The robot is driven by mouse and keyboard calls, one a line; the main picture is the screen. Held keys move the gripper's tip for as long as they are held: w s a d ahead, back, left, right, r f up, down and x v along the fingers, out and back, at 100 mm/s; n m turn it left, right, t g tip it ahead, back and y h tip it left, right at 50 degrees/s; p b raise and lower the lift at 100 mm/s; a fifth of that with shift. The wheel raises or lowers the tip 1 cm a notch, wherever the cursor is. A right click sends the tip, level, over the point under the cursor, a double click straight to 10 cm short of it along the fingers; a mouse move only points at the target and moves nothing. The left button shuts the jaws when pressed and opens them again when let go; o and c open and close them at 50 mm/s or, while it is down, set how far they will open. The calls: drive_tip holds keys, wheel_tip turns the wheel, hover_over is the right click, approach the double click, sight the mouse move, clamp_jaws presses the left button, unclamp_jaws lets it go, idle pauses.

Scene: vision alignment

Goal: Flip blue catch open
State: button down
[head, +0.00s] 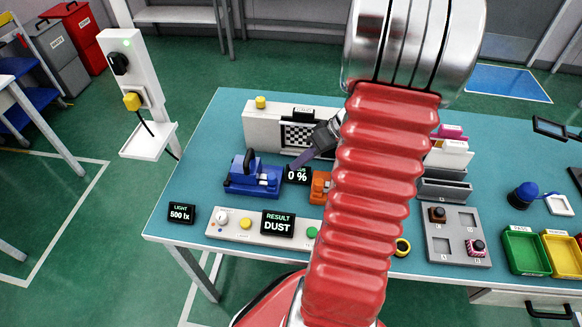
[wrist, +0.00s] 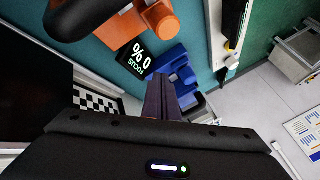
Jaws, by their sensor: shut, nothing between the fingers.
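The blue catch fixture (head: 253,182) sits on the teal bench at the left, with a dark lever standing up from its blue base. It also shows in the wrist view (wrist: 176,66), beyond the fingertips and partly hidden by them. My gripper (head: 294,166) is shut and empty. Its dark fingers reach left from behind my red arm, ending a little to the right of the blue fixture and apart from it in the picture. In the wrist view, the closed fingers (wrist: 160,82) point toward the blue fixture. Whether they touch it cannot be told.
A display reading "0 %" (head: 297,175) stands between the blue fixture and an orange fixture (head: 320,187), which my arm partly hides. A checkered target (head: 299,134) is behind. A "RESULT DUST" display (head: 278,223) and button panel (head: 230,226) are in front.

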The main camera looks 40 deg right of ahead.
drive_tip(key=v, duration=0.9)
idle(0.5)
drive_tip(key=s+a+f+m+g+h, duration=0.1)
drive_tip(key=s+f+m+g, duration=0.15)
drive_tip(key=m, duration=0.35)
drive_tip(key=a+r+n+t+h, duration=0.1)
drive_tip(key=a+r, duration=0.3)
drive_tip(key=a, duration=0.6)
drive_tip(key=a+r+n+h, duration=0.1)
drive_tip(key=a+r+n, duration=0.2)
drive_tip(key=a, duration=0.7)
drive_tip(key=a+r+n+t+h, duration=0.1)
drive_tip(key=a+r+n+h, duration=0.1)
drive_tip(key=a+r, duration=0.5)
drive_tip(key=a, duration=0.3)
drive_tip(key=shift+w+t, duration=0.25)
drive_tip(key=shift+t, duration=0.1)
drive_tip(key=shift+s, duration=0.1)
